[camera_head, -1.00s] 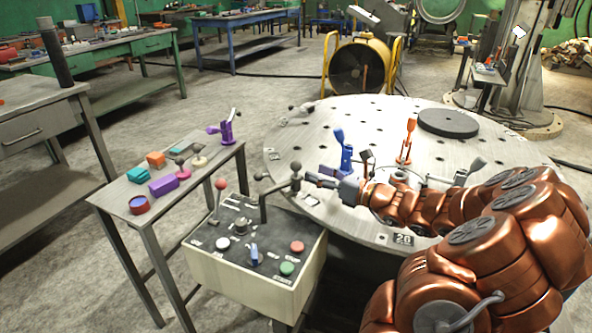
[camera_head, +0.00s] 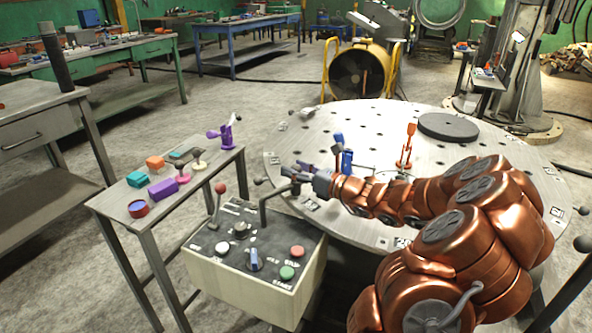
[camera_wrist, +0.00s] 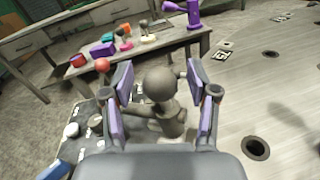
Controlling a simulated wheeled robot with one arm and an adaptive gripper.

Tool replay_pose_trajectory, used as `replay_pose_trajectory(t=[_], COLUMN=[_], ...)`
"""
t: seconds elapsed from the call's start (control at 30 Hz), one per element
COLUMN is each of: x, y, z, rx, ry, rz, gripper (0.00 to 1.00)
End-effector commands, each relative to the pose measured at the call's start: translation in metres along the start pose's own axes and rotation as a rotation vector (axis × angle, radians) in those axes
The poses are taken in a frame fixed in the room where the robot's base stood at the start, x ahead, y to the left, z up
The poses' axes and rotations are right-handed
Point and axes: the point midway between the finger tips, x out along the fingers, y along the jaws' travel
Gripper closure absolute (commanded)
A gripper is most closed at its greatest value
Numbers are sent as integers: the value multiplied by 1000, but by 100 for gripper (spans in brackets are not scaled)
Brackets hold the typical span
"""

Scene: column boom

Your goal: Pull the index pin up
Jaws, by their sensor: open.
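The index pin (camera_wrist: 160,85), a grey ball-topped knob on a stubby body, stands between my fingers in the wrist view. My gripper (camera_wrist: 160,72) is open, with one purple-padded finger on each side of the ball and a visible gap to both. In the head view my gripper (camera_head: 290,178) is at the near-left edge of the round table (camera_head: 300,140), and it mostly hides the pin there. The lower part of the pin is partly hidden by the gripper body in the wrist view.
A control box (camera_head: 225,285) with buttons and a red-knobbed lever (camera_head: 220,188) is just left of my gripper. A side bench (camera_head: 112,200) with small coloured parts lies further left. Blue (camera_head: 346,160) and orange (camera_head: 407,145) clamps stand on the table.

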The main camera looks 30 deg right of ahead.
Motion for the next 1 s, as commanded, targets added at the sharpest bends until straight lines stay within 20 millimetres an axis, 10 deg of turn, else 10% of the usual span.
replay_pose_trajectory(t=[0.67,1.0], x=[0,0], y=[0,0], z=[0,0], rx=[0,0], ry=[0,0], rz=[0,0], gripper=[98,100])
